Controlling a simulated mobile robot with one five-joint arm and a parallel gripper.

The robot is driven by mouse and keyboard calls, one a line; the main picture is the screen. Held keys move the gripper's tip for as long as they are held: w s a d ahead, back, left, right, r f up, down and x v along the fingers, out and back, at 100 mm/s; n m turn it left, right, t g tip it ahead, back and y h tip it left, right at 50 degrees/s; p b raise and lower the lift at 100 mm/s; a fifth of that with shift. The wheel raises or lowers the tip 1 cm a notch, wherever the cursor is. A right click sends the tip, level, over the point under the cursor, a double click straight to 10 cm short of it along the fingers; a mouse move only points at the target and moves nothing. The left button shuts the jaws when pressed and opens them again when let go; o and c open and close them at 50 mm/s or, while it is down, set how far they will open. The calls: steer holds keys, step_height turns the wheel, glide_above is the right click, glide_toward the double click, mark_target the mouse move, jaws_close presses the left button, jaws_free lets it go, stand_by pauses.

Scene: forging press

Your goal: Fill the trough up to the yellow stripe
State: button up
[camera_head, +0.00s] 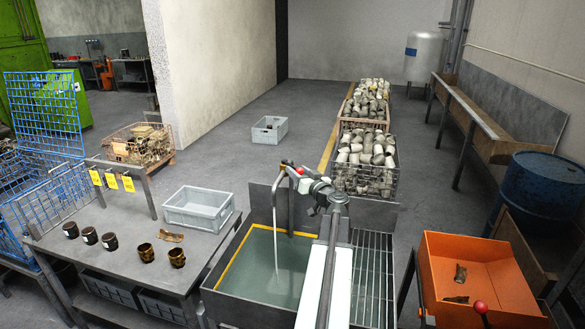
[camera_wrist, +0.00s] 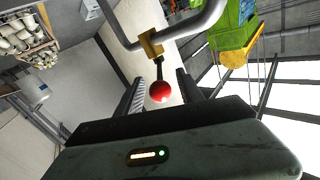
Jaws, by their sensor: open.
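The trough (camera_head: 222,293) is a grey metal basin in the head view, holding greenish water (camera_head: 255,262). A yellow stripe (camera_head: 233,255) shows along its left and back inner walls; the water surface lies close to its lower edge, and I cannot tell the exact gap. A pale stream (camera_head: 276,252) runs from the bent tap pipe (camera_head: 274,197) into the water. The tap's lever has a red ball knob (camera_wrist: 160,92) below a brass valve (camera_wrist: 151,43) in the wrist view. My gripper (camera_wrist: 160,79) is open, with the knob between its fingers in that view. My arm hides part of the trough's right side.
A slatted rack (camera_head: 372,285) adjoins the trough on the right. An orange bin (camera_head: 440,245) stands further right. Wire baskets of pale parts (camera_head: 365,180) stand behind.

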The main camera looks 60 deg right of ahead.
mark_target(292, 166)
steer(key=x, duration=0.4)
steer(key=shift+w+d, duration=0.2)
steer(key=shift+w, duration=0.15)
steer(key=shift+s, duration=0.1)
steer(key=shift+c, duration=0.4)
jaws_close()
stand_by(0.5)
